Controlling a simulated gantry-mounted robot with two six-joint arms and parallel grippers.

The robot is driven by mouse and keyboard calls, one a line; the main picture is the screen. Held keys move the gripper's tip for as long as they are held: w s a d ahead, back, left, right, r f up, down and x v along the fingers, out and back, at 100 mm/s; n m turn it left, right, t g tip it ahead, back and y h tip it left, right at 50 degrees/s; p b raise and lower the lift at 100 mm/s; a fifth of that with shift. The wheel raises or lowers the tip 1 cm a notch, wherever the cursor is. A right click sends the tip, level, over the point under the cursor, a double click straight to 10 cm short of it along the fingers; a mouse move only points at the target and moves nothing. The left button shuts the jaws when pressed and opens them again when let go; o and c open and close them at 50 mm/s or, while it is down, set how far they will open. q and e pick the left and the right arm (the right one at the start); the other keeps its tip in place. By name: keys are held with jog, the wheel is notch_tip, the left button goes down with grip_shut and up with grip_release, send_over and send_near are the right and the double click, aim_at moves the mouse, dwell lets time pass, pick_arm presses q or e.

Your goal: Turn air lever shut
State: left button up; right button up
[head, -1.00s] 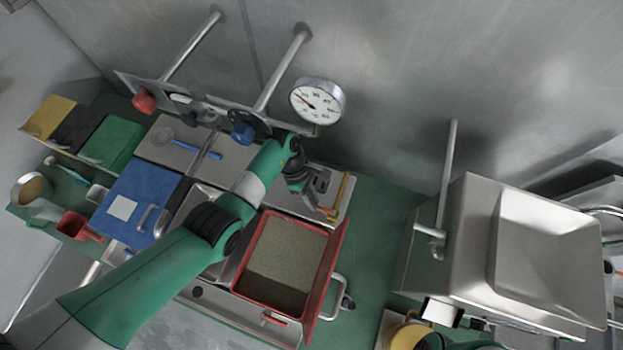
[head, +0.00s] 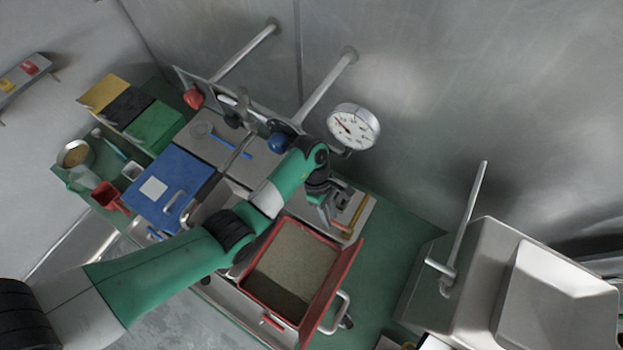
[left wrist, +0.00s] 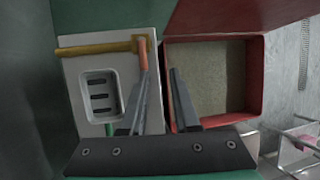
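A yellow bar lever (head: 356,214) with a short red-orange crosspiece lies on the pale plate beside the red bin; I take it as the air lever, though no label shows. In the left wrist view the yellow bar (left wrist: 95,49) runs across the plate, and the crosspiece (left wrist: 143,56) at its right end points towards my fingers. My left gripper (head: 338,217) hangs beside this lever, above the plate's edge. In the left wrist view its two dark fingers (left wrist: 163,75) are apart with nothing held. The left fingertip is close to the crosspiece; contact cannot be told. My right gripper is not in view.
The open red bin (head: 295,262) of grainy material is next to my left gripper. A round gauge (head: 354,127), a blue knob (head: 279,141) and a red knob (head: 194,97) are behind. A blue box (head: 172,186) stands left; a steel hopper (head: 470,275) stands right.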

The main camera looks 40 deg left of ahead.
pick_arm(q)
jog(key=s+d+r+p, duration=0.4)
jog(key=s+r+p, duration=0.3)
jog(key=s, duration=0.4)
jog(key=shift+s+r, duration=0.25)
jog(key=shift+r, duration=0.15)
